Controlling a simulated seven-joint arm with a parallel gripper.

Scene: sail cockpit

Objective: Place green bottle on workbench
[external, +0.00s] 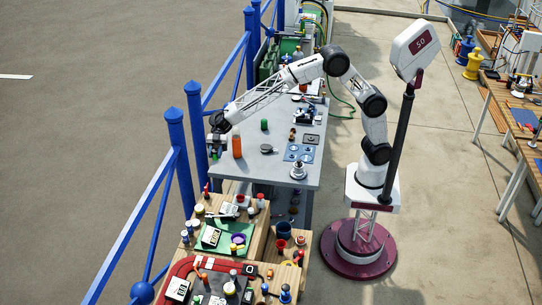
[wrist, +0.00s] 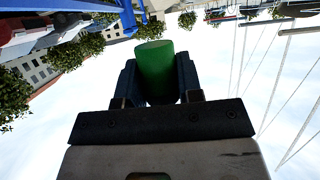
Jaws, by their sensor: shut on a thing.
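My gripper (wrist: 156,82) is shut on the green bottle (wrist: 155,65), whose rounded green body shows between the two dark fingers in the wrist view. In the external view my gripper (external: 216,128) is at the far left of my reach, beside the blue railing and at the left edge of the grey workbench (external: 268,171). The wrist view looks outward, with sky, trees and buildings upside down behind the bottle.
An orange cylinder (external: 236,146) stands on the workbench near my gripper. A small green item (external: 264,125), a dark round disc (external: 267,148) and a blue plate (external: 299,153) are also on it. Blue railing posts (external: 175,135) rise close at left.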

